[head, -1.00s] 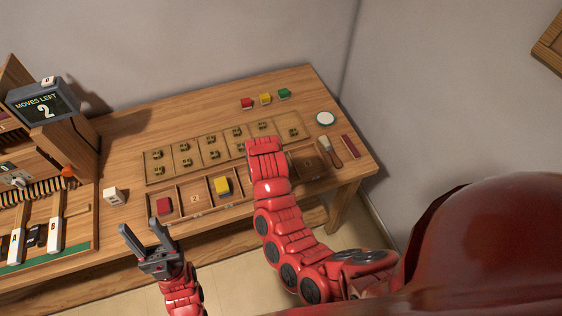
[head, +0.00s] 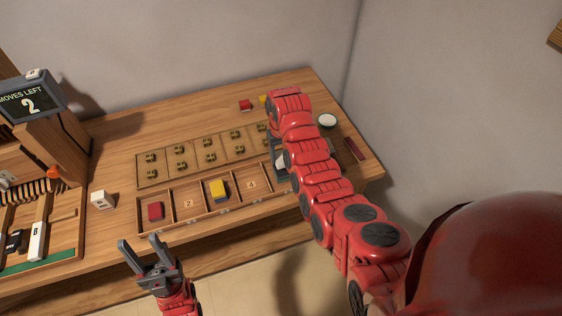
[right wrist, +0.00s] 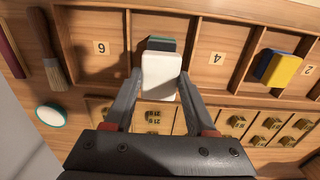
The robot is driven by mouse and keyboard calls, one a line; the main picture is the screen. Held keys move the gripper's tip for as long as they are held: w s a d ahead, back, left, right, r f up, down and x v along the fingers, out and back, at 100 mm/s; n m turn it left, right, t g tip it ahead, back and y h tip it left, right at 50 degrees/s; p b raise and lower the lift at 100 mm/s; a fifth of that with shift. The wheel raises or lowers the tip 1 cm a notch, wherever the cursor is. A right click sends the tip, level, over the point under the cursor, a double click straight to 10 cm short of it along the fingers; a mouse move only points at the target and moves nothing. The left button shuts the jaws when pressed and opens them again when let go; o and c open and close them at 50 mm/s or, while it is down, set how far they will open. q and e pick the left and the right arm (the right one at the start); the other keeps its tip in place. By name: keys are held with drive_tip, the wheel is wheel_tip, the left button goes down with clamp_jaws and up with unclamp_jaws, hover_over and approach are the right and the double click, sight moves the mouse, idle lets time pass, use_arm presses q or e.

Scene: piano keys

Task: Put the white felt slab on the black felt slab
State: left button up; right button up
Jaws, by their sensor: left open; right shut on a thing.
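The white felt slab (right wrist: 162,72) is between the fingers of my right gripper (right wrist: 161,77), which is shut on it; a bit of white also shows in the head view (head: 281,162). A dark, greenish-black slab (right wrist: 161,44), likely the black felt slab, lies in the tray compartment just beyond the white slab and is partly covered by it in the right wrist view. I cannot tell whether the two touch. My right arm hides much of this in the head view. My left gripper (head: 141,242) is open and empty in front of the table.
The wooden tray (head: 218,215) holds a red block (head: 155,211) and a yellow-and-blue block (head: 218,190). A brass-fitted board (head: 195,155) lies behind it. A brush (right wrist: 48,50), round disc (head: 327,121) and dark red stick (head: 354,149) lie right. A white cube (head: 102,199) stands left.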

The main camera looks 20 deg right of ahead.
sight(281, 158)
drive_tip(key=shift+s+f+p, duration=0.1)
drive_tip(key=shift+f+p, duration=0.4)
drive_tip(key=shift+p, duration=0.05)
drive_tip(key=shift+f+p, duration=0.45)
drive_tip(key=shift+f, duration=0.95)
drive_tip(key=o, duration=1.3)
